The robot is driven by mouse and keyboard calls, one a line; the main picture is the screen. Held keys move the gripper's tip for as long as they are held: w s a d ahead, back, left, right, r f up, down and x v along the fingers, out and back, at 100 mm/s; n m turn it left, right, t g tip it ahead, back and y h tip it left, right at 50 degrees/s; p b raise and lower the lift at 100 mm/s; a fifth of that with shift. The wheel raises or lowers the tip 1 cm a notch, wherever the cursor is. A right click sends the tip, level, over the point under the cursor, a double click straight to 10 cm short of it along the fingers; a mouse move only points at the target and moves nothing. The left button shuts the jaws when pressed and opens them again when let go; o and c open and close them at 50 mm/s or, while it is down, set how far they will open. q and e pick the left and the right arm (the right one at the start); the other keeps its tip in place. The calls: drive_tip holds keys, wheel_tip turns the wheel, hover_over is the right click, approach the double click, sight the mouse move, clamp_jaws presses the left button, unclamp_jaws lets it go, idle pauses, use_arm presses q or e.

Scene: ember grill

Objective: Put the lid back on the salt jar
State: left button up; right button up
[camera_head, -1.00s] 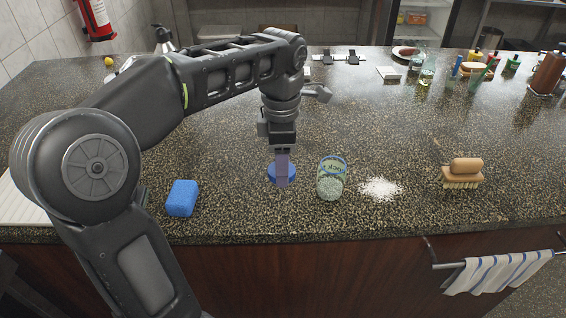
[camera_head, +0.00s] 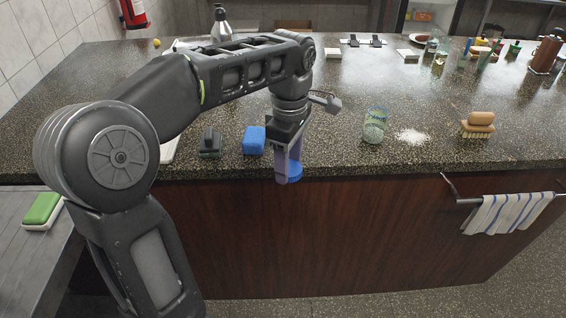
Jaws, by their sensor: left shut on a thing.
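The salt jar (camera_head: 375,126) is a clear glass jar with a label and white salt inside. It stands upright and without a lid near the front of the counter, right of my left gripper. My left gripper (camera_head: 288,177) is shut on the blue lid (camera_head: 294,172). It holds the lid at the counter's front edge, left of the jar and apart from it. The gripper fingers partly cover the lid. My right gripper is not in view.
Spilled salt (camera_head: 412,136) lies right of the jar, and a wooden brush (camera_head: 478,125) stands farther right. A blue sponge (camera_head: 254,140) and a dark block (camera_head: 210,143) are left of the gripper. A striped towel (camera_head: 507,213) hangs on a front rail.

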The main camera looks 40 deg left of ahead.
use_arm(q)
drive_tip(key=m, duration=0.2)
drive_tip(key=w+d+f+m, duration=0.1)
drive_tip(key=m, duration=0.1)
drive_tip(key=w+d+f+m, duration=0.6)
drive_tip(key=d+f+m, duration=0.5)
drive_tip(key=m, duration=0.5)
drive_tip(key=shift+w+f, duration=0.15)
drive_tip(key=shift+f, duration=0.7)
drive_tip(key=shift+a, duration=0.1)
